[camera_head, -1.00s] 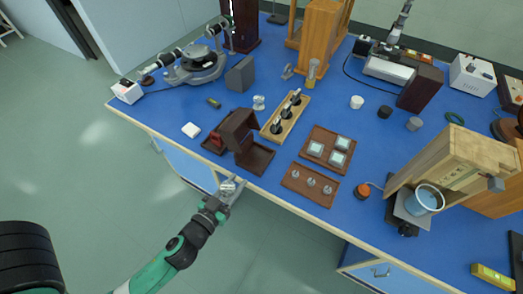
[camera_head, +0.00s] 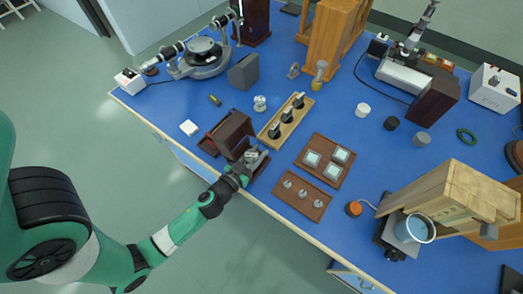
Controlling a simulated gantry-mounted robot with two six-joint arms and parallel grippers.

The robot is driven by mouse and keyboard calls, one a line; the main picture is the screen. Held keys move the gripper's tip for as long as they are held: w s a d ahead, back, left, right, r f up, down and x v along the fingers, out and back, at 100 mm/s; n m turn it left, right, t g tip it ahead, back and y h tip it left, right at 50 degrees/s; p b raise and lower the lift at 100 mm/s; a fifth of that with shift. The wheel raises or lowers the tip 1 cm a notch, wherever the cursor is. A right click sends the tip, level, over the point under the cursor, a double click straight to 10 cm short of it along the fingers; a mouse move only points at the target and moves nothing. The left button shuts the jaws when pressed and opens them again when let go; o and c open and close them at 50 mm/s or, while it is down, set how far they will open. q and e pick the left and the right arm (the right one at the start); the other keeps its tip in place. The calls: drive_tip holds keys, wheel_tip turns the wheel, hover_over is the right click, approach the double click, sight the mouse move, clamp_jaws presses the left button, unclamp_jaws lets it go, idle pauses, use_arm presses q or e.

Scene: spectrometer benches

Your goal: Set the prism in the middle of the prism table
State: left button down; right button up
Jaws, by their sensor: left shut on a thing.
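My left gripper (camera_head: 255,156) is over the front part of a small open brown box (camera_head: 231,131) near the table's front edge. It is shut on a small pale thing, most likely the prism, largely hidden by the fingers. My right gripper is not in view.
A wooden rack with black-based pieces (camera_head: 285,118), a tray of glass squares (camera_head: 323,160) and a tray of small metal parts (camera_head: 303,192) lie right of the box. A grey block (camera_head: 243,72) stands right of the spectrometer.

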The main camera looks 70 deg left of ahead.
use_arm(q)
drive_tip(key=shift+f+b, duration=0.15)
drive_tip(key=shift+b, duration=0.15)
drive_tip(key=c, duration=0.6)
unclamp_jaws()
drive_tip(key=shift+o, duration=0.2)
drive_tip(key=shift+s+d, duration=0.2)
drive_tip(key=shift+s, duration=0.1)
drive_tip(key=b+v, duration=0.1)
drive_tip(key=v, duration=0.2)
drive_tip(key=b+v, duration=0.1)
drive_tip(key=v, duration=0.2)
drive_tip(key=b+v, duration=0.2)
drive_tip(key=v, duration=0.1)
drive_tip(key=shift+s+d+f, duration=0.2)
drive_tip(key=shift+s+d, duration=0.05)
drive_tip(key=shift+s+d+r+b, duration=0.25)
drive_tip(key=shift+s+r+b, duration=0.15)
drive_tip(key=shift+s, duration=0.2)
